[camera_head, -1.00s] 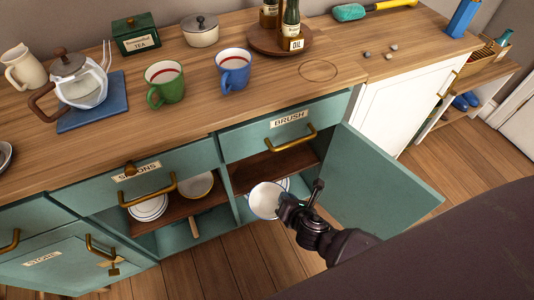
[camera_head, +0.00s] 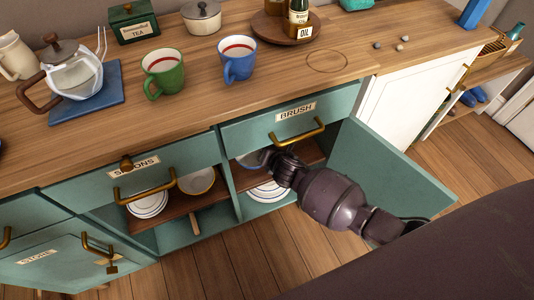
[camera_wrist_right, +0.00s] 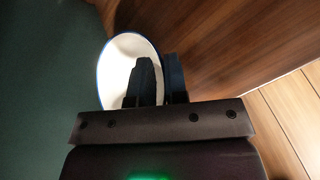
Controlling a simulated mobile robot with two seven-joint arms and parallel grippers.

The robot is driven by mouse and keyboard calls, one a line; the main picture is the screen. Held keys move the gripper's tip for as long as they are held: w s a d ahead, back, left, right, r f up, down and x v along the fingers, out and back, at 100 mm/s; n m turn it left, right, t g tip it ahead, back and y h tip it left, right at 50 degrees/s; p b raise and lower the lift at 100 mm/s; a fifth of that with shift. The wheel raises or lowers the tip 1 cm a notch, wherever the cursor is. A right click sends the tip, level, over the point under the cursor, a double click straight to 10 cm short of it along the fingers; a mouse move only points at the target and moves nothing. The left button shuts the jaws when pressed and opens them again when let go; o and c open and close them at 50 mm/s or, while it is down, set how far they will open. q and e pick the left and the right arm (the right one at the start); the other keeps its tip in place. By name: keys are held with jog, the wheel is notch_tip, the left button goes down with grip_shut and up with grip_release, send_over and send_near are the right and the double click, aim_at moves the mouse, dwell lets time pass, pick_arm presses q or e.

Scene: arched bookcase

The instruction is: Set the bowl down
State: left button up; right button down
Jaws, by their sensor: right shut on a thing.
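The bowl (camera_head: 249,159), white inside with a blue rim, is partly hidden inside the right compartment of the teal cupboard, below the BRUSH drawer. My right gripper (camera_head: 275,157) reaches in through the open front and is shut on the bowl's rim. In the right wrist view the bowl (camera_wrist_right: 116,62) appears tilted, with one finger of the gripper (camera_wrist_right: 162,78) inside it and one outside. The brown shelf (camera_head: 308,151) is at about the bowl's height; I cannot tell whether they touch. My left gripper is not in view.
The open teal door (camera_head: 385,170) stands right of my arm. Striped plates (camera_head: 268,191) lie below the shelf. The left compartment holds a cream bowl (camera_head: 197,181) and more plates (camera_head: 147,204). The BRUSH drawer handle (camera_head: 298,136) juts out just above my gripper.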

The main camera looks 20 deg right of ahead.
aim_at(253, 156)
jog(key=shift+w, duration=0.5)
jog(key=shift+f, duration=0.4)
jog(key=shift+s+f+b, duration=0.2)
jog(key=shift+f+b, duration=0.65)
jog(key=shift+f, duration=0.75)
jog(key=shift+w+r, duration=0.2)
jog(key=shift+r, duration=0.15)
jog(key=shift+f, duration=0.25)
jog(key=c, duration=1.2)
grip_release()
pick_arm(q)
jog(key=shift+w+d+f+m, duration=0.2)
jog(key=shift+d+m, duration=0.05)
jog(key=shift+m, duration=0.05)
pick_arm(e)
jog(key=shift+o, duration=0.3)
